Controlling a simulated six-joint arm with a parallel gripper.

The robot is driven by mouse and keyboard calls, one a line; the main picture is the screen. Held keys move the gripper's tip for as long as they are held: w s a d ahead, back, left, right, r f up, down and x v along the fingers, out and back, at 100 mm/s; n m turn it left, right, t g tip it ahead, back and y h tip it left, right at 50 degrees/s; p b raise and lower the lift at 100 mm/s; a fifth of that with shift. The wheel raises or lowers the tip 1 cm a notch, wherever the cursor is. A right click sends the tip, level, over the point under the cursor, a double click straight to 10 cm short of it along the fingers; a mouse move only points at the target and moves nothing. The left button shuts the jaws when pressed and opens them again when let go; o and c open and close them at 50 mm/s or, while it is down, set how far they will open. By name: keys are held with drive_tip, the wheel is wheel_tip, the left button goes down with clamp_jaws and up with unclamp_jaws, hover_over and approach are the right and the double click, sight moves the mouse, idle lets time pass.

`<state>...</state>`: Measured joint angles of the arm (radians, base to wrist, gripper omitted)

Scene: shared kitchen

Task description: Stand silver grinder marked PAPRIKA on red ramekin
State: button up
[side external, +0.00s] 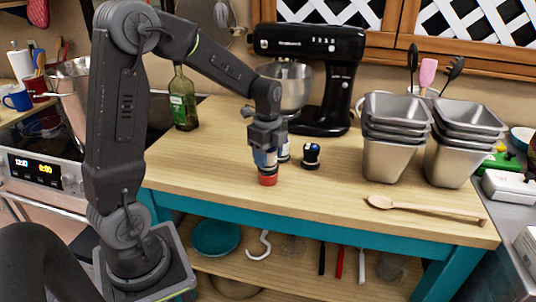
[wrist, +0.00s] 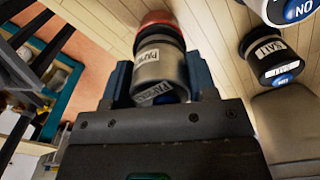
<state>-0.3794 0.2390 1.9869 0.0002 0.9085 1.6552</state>
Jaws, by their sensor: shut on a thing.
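The silver grinder (wrist: 160,65) has a white label beginning "PAP" and sits between the blue fingers of my gripper (wrist: 158,82) in the wrist view. My gripper is shut on it. In the side view my gripper (side external: 266,158) points down over the wooden table and mostly hides the grinder. The red ramekin (side external: 267,180) stands on the table directly below it. The ramekin's red rim (wrist: 160,20) shows just past the grinder's far end in the wrist view. The grinder looks upright and at the ramekin; I cannot tell if it touches.
A black grinder (side external: 311,155) marked SALT, also in the wrist view (wrist: 267,58), stands to the right. The table's front is clear.

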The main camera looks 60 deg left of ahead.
drive_tip(key=shift+f, duration=0.55)
drive_tip(key=o, duration=0.8)
drive_tip(key=shift+r, duration=5.45)
drive_tip(key=shift+s+d, duration=0.1)
drive_tip(key=s+d+n+t, duration=0.2)
drive_tip(key=s+d+n, duration=0.2)
drive_tip(key=s+n, duration=0.1)
drive_tip(key=s+d+r+n+t, duration=0.1)
drive_tip(key=s+d+n, duration=0.3)
drive_tip(key=s+d, duration=0.1)
drive_tip(key=s+d+n+t, duration=0.2)
drive_tip(key=s+d+n, duration=0.3)
drive_tip(key=s, duration=0.1)
drive_tip(key=shift+s+r+n+t, duration=0.1)
drive_tip(key=shift+r+n+t, duration=0.1)
drive_tip(key=shift+n+t, duration=0.1)
